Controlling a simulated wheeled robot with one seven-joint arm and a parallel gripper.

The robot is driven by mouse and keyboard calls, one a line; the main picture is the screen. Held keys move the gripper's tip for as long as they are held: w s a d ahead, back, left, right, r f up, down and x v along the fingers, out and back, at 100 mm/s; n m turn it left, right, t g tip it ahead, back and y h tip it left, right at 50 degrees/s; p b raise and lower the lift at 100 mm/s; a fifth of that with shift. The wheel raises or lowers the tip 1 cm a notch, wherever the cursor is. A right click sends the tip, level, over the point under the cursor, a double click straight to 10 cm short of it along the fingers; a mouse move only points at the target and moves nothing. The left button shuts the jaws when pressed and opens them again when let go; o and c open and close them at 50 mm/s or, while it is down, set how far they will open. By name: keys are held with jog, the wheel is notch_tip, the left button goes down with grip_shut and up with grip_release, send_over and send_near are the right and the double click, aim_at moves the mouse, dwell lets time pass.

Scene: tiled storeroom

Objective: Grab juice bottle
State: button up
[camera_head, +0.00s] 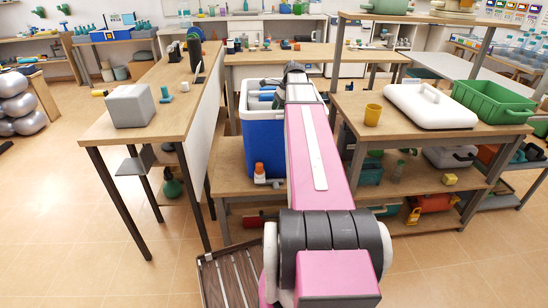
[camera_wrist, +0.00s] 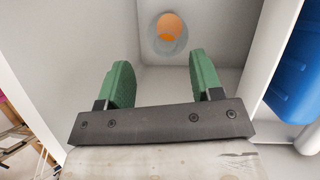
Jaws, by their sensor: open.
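In the wrist view, a round bottle with an orange top (camera_wrist: 171,31) and a pale grey rim is seen end-on inside a white-walled space. I take it for the juice bottle; its label and most of its body are hidden. My gripper (camera_wrist: 162,62) has two green fingers, apart and empty; the bottle shows beyond their tips, roughly between them and not touched. In the head view, a blue cooler (camera_head: 263,150) with a white inside stands open on a low wooden table. My arm reaches over its right part and hides the gripper's fingers and the bottle.
A small orange-capped bottle (camera_head: 260,173) stands before the cooler. A table with a grey box (camera_head: 129,106) is left; a shelf with a yellow cup (camera_head: 372,115) and white lid (camera_head: 430,105) is right.

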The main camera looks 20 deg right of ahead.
jog(key=shift+w+d+x, duration=0.15)
jog(key=shift+x, duration=1.3)
jog(key=shift+w+d+x, duration=0.1)
jog(key=shift+w+x, duration=0.05)
jog(key=shift+x, duration=1.3)
grip_shut()
